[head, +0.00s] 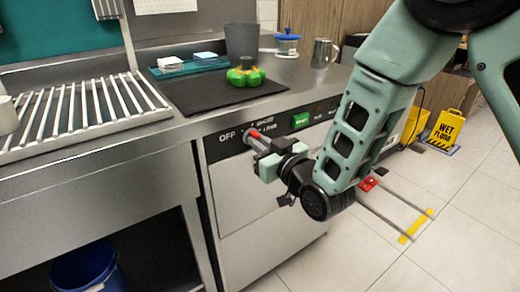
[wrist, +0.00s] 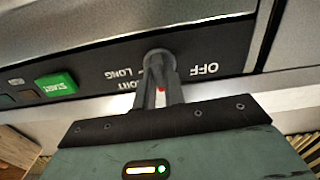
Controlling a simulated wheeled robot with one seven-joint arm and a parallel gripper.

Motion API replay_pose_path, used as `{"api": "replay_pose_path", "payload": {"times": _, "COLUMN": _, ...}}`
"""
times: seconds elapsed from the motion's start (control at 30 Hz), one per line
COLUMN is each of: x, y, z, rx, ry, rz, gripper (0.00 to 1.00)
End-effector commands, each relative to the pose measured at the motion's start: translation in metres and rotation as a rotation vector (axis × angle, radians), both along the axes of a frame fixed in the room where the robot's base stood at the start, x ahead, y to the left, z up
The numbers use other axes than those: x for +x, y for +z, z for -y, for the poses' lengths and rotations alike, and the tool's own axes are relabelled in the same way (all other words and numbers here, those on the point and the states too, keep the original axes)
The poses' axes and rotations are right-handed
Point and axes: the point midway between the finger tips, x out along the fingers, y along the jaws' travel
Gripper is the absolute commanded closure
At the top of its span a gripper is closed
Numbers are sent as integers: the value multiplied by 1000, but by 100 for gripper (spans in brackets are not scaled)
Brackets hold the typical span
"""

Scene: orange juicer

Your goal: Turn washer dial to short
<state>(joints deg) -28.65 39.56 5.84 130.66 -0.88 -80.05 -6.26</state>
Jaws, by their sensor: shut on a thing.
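The washer dial (head: 249,133) is a grey knob with a red mark on the washer's black control strip, right of the printed OFF. My gripper (head: 257,141) reaches it from the front right and is shut on it. In the wrist view the dial (wrist: 160,56) shows between my gripper's fingers (wrist: 157,82), and a bit of red shows between them. The labels appear upside down there: OFF at right, LONG at left, and another word partly hidden by a finger. I cannot tell exactly which label the dial points to.
A green START button (head: 301,120) sits right of the dial on the washer front (head: 245,190). A yellow wet-floor sign (head: 447,128) stands at right.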

Motion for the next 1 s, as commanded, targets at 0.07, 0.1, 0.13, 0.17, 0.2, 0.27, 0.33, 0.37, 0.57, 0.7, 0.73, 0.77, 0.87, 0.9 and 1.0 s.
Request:
{"api": "replay_pose_path", "payload": {"times": 0.07, "x": 0, "y": -2, "z": 1, "rx": 49, "ry": -1, "rz": -32, "gripper": 100}}
{"api": "replay_pose_path", "payload": {"times": 0.1, "x": 0, "y": -2, "z": 1, "rx": 74, "ry": -2, "rz": -49, "gripper": 100}}
{"api": "replay_pose_path", "payload": {"times": 0.13, "x": 0, "y": -2, "z": 1, "rx": 91, "ry": -2, "rz": -60, "gripper": 100}}
{"api": "replay_pose_path", "payload": {"times": 0.17, "x": 0, "y": -2, "z": 1, "rx": 108, "ry": -1, "rz": -73, "gripper": 100}}
{"api": "replay_pose_path", "payload": {"times": 0.2, "x": 0, "y": -2, "z": 1, "rx": 128, "ry": -1, "rz": -86, "gripper": 100}}
{"api": "replay_pose_path", "payload": {"times": 0.27, "x": 0, "y": -2, "z": 1, "rx": 155, "ry": -1, "rz": -106, "gripper": 100}}
{"api": "replay_pose_path", "payload": {"times": 0.33, "x": 0, "y": -2, "z": 1, "rx": 183, "ry": 0, "rz": -125, "gripper": 100}}
{"api": "replay_pose_path", "payload": {"times": 0.37, "x": 0, "y": -2, "z": 1, "rx": 193, "ry": 0, "rz": -132, "gripper": 100}}
{"api": "replay_pose_path", "payload": {"times": 0.57, "x": 0, "y": -1, "z": 1, "rx": 240, "ry": 0, "rz": -163, "gripper": 100}}
{"api": "replay_pose_path", "payload": {"times": 0.7, "x": 0, "y": -1, "z": 1, "rx": 254, "ry": 0, "rz": -173, "gripper": 100}}
{"api": "replay_pose_path", "payload": {"times": 0.73, "x": 0, "y": -1, "z": 1, "rx": 255, "ry": 0, "rz": -173, "gripper": 100}}
{"api": "replay_pose_path", "payload": {"times": 0.77, "x": 0, "y": 0, "z": 1, "rx": 255, "ry": 0, "rz": -175, "gripper": 100}}
{"api": "replay_pose_path", "payload": {"times": 0.87, "x": 0, "y": 0, "z": 1, "rx": 256, "ry": 0, "rz": -175, "gripper": 100}}
{"api": "replay_pose_path", "payload": {"times": 0.9, "x": 0, "y": 0, "z": 1, "rx": 256, "ry": 0, "rz": -175, "gripper": 100}}
{"api": "replay_pose_path", "payload": {"times": 1.0, "x": 0, "y": 0, "z": 1, "rx": 256, "ry": 0, "rz": -175, "gripper": 100}}
